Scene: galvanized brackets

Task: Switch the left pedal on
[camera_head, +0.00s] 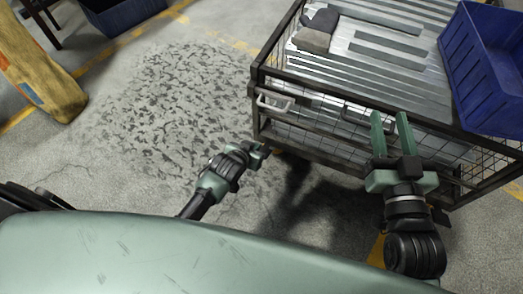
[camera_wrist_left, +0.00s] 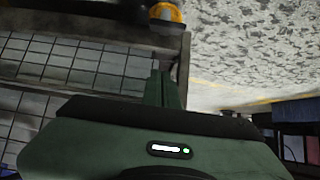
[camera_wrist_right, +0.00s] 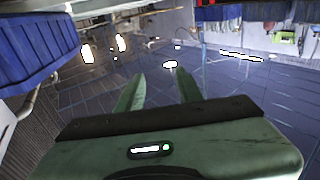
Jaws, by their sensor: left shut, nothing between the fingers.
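The wire cage cart (camera_head: 262,75) stands at the right in the head view. No pedal is clearly recognisable in the head view; the space under the cart's near left corner is dark and partly behind my left gripper. In the left wrist view an orange round part (camera_wrist_left: 167,13), seemingly a caster, sits at the cart's frame; I cannot make out a pedal on it. My left gripper (camera_head: 264,149) is shut and empty, low beside that corner; its closed fingers show in the left wrist view (camera_wrist_left: 162,88). My right gripper (camera_head: 390,116) is open and empty at the cart's near side.
Grey metal pieces and dark cloth-like lumps (camera_head: 315,35) lie on top. A yellow wrapped object (camera_head: 40,70) is far left. Floor between is clear.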

